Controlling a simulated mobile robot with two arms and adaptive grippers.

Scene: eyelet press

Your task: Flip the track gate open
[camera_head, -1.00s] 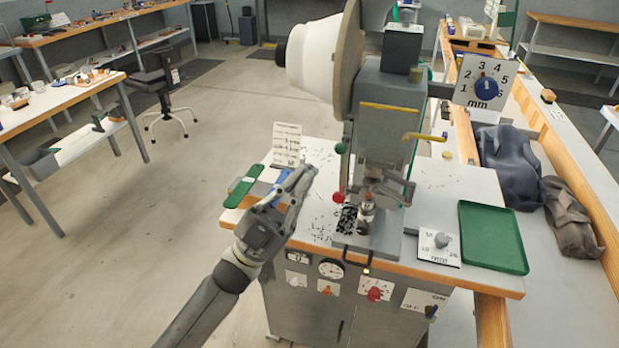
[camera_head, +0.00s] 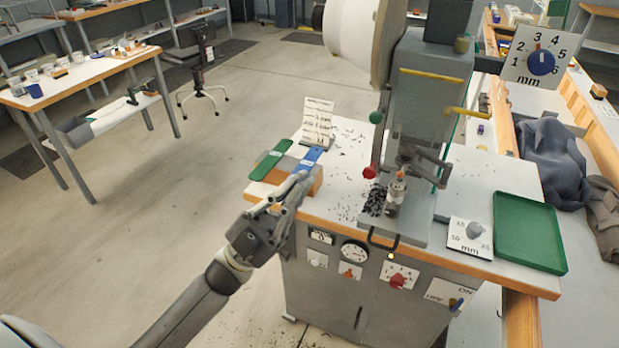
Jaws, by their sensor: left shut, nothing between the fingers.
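The grey eyelet press (camera_head: 430,105) stands on the bench, with a small metal tool assembly (camera_head: 397,188) low at its front. I cannot make out for certain which part is the track gate. A red ball knob (camera_head: 369,172) and a green ball knob (camera_head: 376,117) sit at the press's left side. My left gripper (camera_head: 304,181) is shut and empty, at the bench's front left edge, left of the press and apart from it. It overlaps the front of a wooden block (camera_head: 287,183) in the picture; I cannot tell whether they touch. My right gripper is out of view.
A green strip (camera_head: 270,160) and a blue strip (camera_head: 311,160) lie on the wooden block. A lettered card (camera_head: 318,118) stands behind. Dark bits litter the bench top. A green tray (camera_head: 530,232) and a small dial plate (camera_head: 470,238) are at the right.

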